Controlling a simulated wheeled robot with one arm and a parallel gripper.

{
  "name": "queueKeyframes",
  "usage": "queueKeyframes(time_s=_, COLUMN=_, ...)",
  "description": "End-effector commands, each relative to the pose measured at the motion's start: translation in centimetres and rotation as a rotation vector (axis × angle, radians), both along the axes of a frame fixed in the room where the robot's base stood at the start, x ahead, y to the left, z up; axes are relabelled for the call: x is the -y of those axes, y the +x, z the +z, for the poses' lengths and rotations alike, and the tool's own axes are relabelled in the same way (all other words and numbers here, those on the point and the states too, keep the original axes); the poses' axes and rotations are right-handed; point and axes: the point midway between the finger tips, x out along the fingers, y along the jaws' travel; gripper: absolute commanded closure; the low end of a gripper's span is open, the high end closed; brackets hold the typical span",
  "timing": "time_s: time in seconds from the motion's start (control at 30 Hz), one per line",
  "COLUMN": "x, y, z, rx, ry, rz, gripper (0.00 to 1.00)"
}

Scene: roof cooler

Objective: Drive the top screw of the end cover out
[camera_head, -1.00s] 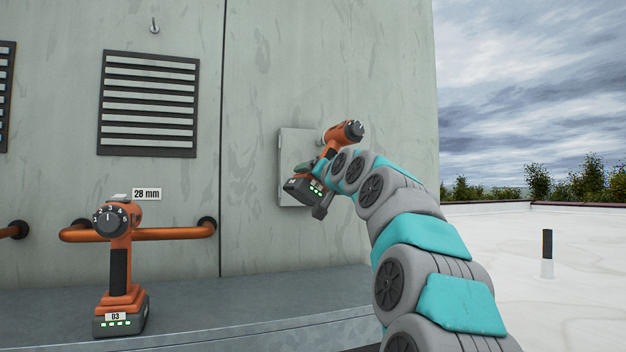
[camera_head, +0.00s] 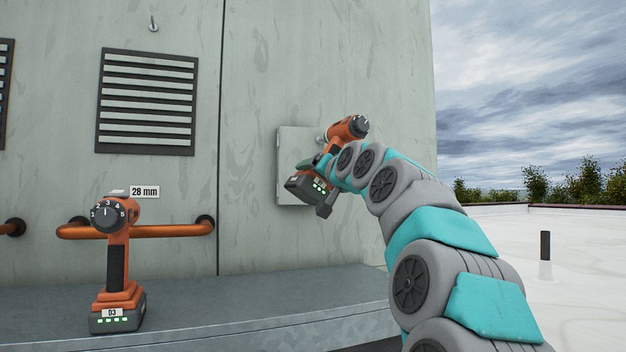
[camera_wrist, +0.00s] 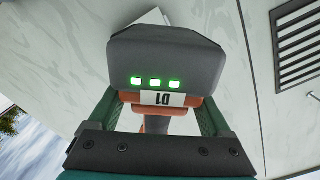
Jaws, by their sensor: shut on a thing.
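The end cover appears as a pale grey plate (camera_head: 287,155) on the cooler wall, partly hidden behind the drill and my arm. My gripper (camera_head: 326,166) is shut on an orange drill (camera_head: 346,128) with a dark battery. The drill is in front of the cover, its grey nose near the upper right edge of the plate. In the wrist view the drill's battery (camera_wrist: 165,55) shows three green lights and an upside-down D1 label, between my gripper's green fingers (camera_wrist: 160,122). The top screw is hidden, so I cannot tell whether the drill touches it.
Another orange drill (camera_head: 117,265), labelled D3, stands upright on the grey ledge (camera_head: 250,300) at left. Behind it runs a copper pipe (camera_head: 170,232) with a 28 mm label (camera_head: 145,191). A louvred vent (camera_head: 147,100) is above. The white roof at right is open, with a short post (camera_head: 545,246).

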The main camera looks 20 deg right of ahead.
Motion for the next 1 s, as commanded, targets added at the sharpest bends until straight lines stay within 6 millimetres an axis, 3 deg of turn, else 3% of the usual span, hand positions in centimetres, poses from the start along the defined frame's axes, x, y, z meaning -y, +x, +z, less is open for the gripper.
queueKeyframes(time_s=1.0, x=0.2, y=-3.8, z=0.3, rx=0.007, ry=-0.001, rz=-0.001, gripper=1.00)
